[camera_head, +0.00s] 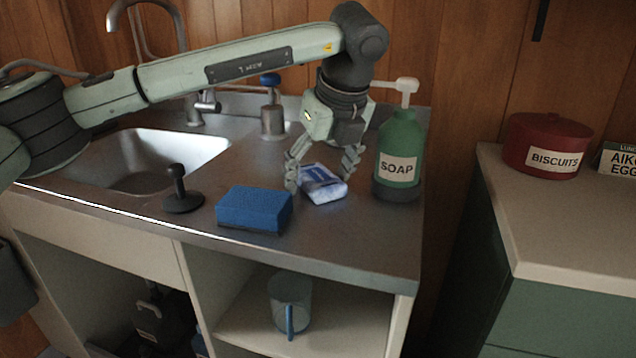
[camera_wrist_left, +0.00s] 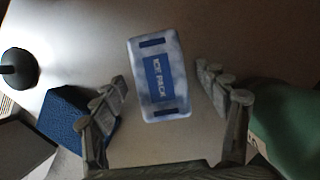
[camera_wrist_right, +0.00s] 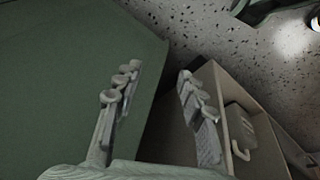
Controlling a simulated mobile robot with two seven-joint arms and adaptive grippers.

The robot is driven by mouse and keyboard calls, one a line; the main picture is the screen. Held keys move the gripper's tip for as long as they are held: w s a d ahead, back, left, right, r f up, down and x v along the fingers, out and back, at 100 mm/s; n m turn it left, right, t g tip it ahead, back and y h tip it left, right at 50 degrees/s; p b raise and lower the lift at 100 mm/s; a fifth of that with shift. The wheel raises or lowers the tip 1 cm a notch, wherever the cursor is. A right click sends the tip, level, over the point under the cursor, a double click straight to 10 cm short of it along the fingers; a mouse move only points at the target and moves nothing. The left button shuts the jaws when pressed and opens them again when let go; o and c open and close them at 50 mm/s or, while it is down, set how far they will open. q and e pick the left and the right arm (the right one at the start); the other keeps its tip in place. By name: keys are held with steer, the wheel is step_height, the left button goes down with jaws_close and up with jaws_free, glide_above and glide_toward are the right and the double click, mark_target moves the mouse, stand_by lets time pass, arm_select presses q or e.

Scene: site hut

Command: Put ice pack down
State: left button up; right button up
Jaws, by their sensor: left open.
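The ice pack (camera_head: 324,186) is a small white and blue block lying on the metal counter, between the blue sponge and the soap bottle. It also shows in the left wrist view (camera_wrist_left: 157,78), label up, between the fingers and apart from both. My left gripper (camera_head: 322,180) is open just above the ice pack, its fingers spread to either side. My right gripper (camera_wrist_right: 155,85) shows only in its own wrist view, with its fingers apart and nothing between them; it is beside a green panel, low near the cabinet.
A blue sponge (camera_head: 254,209) lies left of the ice pack and a green soap bottle (camera_head: 399,150) stands close on the right. A black plunger (camera_head: 181,192) stands beside the sink (camera_head: 150,160). The front counter strip right of the sponge is clear.

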arm_select(q)
steer(key=c, duration=1.5)
steer(key=shift+o, duration=0.2)
